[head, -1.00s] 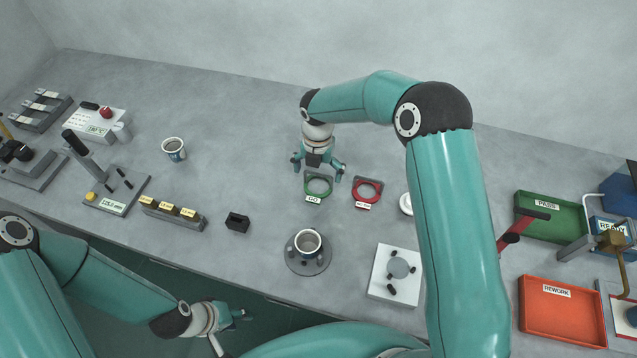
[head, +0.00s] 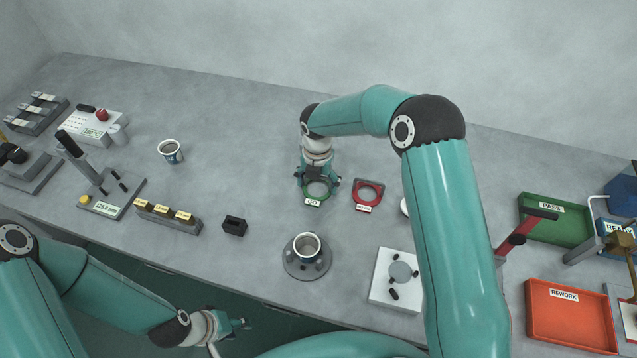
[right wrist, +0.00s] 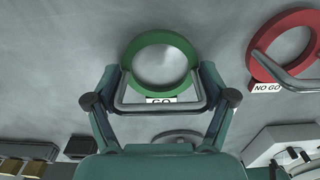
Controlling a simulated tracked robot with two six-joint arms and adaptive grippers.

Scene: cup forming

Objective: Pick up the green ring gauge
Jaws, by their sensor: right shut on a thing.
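The green ring gauge (head: 317,198) lies on the bench with its "GO" label facing the front; it also shows in the right wrist view (right wrist: 160,37). My right gripper (head: 318,183) is down at the green ring gauge, with one finger on each side, and is shut on it. In the right wrist view the gauge's grey handle bar lies between the fingers. My left gripper (head: 236,325) hangs low in front of the bench, away from the gauges; its finger opening is too small to make out.
The red "NO GO" ring gauge (head: 356,192) lies close on the right. A cup (head: 307,246) stands on a round grey base (head: 295,268) in front. A small black block (head: 235,226) is at front left. A white plate fixture (head: 385,292) is at front right. The bench behind is clear.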

